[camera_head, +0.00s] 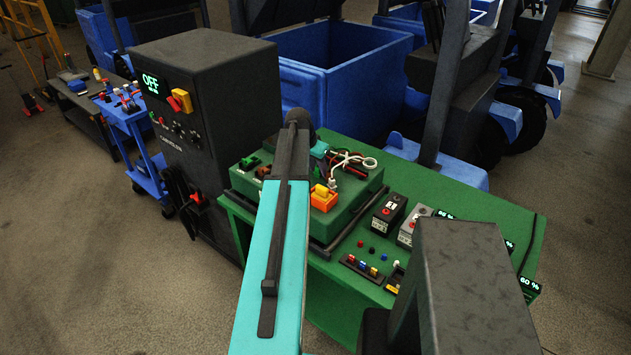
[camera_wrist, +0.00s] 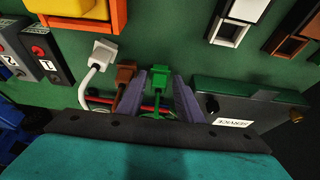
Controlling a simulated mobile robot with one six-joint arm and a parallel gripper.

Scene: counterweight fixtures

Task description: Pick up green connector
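The green connector (camera_wrist: 158,77) shows in the wrist view, upright in the picture with a green cable running down from it. My gripper (camera_wrist: 160,84) has its two purple-grey fingers on either side of the connector, with small gaps showing, so it looks open around or just above it. I cannot tell the height between them. A brown connector (camera_wrist: 125,72) sits close beside the left finger, and a white connector (camera_wrist: 103,52) with a white cable is further left.
An orange holder (camera_wrist: 118,22) with a yellow part is at the wrist view's top left. White-edged (camera_wrist: 228,32) and brown-edged (camera_wrist: 284,43) sockets are top right. A dark box labelled SERVICE (camera_wrist: 255,110) lies right of the fingers. The green bench (camera_head: 485,205) stands beside a dark cabinet (camera_head: 235,85).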

